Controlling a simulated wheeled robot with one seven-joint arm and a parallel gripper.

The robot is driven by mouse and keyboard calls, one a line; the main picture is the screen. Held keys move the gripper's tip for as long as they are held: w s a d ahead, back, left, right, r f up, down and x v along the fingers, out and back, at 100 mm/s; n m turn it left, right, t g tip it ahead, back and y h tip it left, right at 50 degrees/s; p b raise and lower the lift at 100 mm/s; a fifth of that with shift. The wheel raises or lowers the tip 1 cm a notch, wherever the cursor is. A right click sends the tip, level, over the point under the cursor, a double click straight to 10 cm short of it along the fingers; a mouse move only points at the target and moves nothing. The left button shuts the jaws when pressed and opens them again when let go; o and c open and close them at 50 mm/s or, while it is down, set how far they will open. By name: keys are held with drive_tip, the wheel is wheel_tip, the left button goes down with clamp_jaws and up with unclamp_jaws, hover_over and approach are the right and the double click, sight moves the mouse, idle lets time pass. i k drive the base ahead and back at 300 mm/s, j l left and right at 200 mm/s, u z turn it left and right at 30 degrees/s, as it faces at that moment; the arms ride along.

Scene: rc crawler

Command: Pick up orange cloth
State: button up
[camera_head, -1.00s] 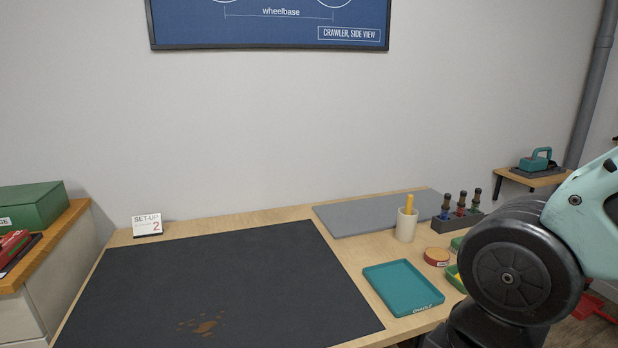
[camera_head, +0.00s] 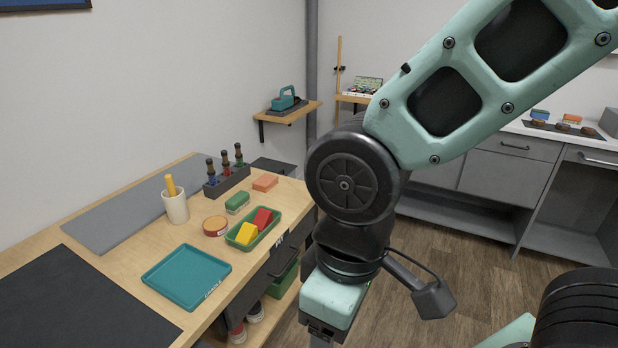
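I cannot make out a thing that is clearly an orange cloth. A small orange block-like piece (camera_head: 265,182) lies on the wooden workbench (camera_head: 130,258) near its far right end, and it may be a folded cloth or a sponge. Another small orange piece (camera_head: 572,118) sits on the far counter at the right, too small to identify. My arm crosses the middle and right of the picture, in front of the bench's right edge. Its lower end runs to the bottom edge, and my gripper's fingers do not show.
On the bench are a teal tray (camera_head: 187,277), a green tray (camera_head: 271,236) with yellow and red pieces, a green block (camera_head: 238,201), a round red tin (camera_head: 215,226), a cup (camera_head: 176,207) and a bottle rack (camera_head: 227,180). Wooden floor (camera_head: 440,244) is open at the right.

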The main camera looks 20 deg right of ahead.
sight(265, 183)
drive_tip(key=u, duration=1.3)
drive_tip(key=z, duration=1.35)
drive_tip(key=i+l+u, duration=0.2)
drive_tip(key=i, duration=0.4)
drive_tip(key=i+l+u, duration=0.2)
drive_tip(key=i+l, duration=0.15)
drive_tip(key=i, duration=0.2)
drive_tip(key=i+l+u, duration=0.2)
drive_tip(key=i+l, duration=0.2)
drive_tip(key=i, duration=0.15)
